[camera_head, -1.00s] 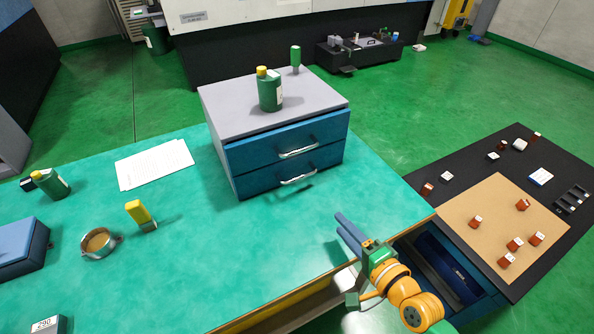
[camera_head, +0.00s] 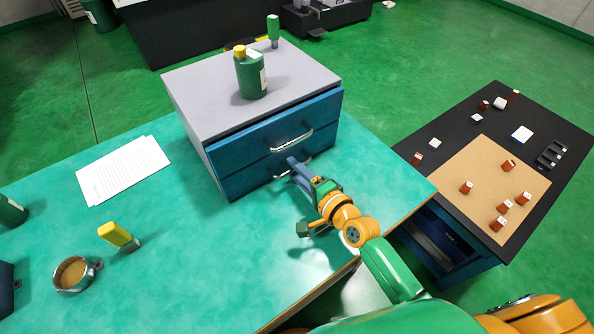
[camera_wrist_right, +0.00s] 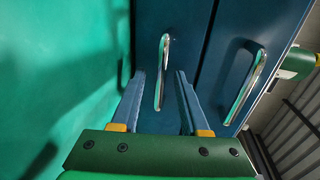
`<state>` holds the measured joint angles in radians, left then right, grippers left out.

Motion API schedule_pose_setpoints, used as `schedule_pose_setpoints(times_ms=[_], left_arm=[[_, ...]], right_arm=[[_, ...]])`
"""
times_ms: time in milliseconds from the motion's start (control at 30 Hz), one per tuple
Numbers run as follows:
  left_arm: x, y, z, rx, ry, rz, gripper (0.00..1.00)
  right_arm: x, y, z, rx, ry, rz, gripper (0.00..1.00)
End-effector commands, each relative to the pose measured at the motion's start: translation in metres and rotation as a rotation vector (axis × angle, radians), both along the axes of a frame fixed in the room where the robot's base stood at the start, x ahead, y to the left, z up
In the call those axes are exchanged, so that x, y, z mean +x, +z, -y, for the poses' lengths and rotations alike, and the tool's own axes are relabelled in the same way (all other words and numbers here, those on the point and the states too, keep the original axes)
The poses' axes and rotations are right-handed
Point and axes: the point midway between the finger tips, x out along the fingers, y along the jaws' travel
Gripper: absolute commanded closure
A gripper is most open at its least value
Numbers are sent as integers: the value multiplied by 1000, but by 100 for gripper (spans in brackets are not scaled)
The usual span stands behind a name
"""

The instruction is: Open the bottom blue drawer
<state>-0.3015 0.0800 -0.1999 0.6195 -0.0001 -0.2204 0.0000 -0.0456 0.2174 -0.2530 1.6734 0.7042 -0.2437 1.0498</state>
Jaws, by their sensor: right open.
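The small cabinet (camera_head: 190,95) has a grey top and two blue drawers. The top drawer (camera_head: 240,142) looks slightly out from the cabinet front. The bottom blue drawer (camera_head: 242,180) looks shut; its silver handle (camera_head: 306,168) is partly hidden behind my right gripper (camera_head: 292,170). In the right wrist view the bottom handle (camera_wrist_right: 163,70) lies between the two open fingers of my right gripper (camera_wrist_right: 160,90), near their tips. The top drawer's handle (camera_wrist_right: 245,88) is to the right there. I cannot tell whether a finger touches the drawer front. My left gripper is not in view.
A green bottle (camera_head: 251,78) and a smaller green one (camera_head: 273,30) stand on the cabinet. A black side table (camera_head: 450,135) is at right.

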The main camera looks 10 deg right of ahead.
Motion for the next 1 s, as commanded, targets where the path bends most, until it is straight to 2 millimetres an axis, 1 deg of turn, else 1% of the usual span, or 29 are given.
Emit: schedule_pose_setpoints(times_ms=[100, 133, 167, 200, 300, 1000], left_arm=[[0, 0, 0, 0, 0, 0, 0], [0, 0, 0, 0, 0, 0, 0], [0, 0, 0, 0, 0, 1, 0], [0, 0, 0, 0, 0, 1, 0], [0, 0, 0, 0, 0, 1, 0], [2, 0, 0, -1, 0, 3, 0]], right_arm=[[0, 0, 0, 0, 0, 0, 55], [0, 0, 0, 0, 0, 0, 58], [0, 0, 0, 0, 0, 0, 66], [0, 0, 0, 0, 0, 0, 77], [0, 0, 0, 0, 0, 0, 100], [0, 0, 0, 0, 0, 1, 100]])
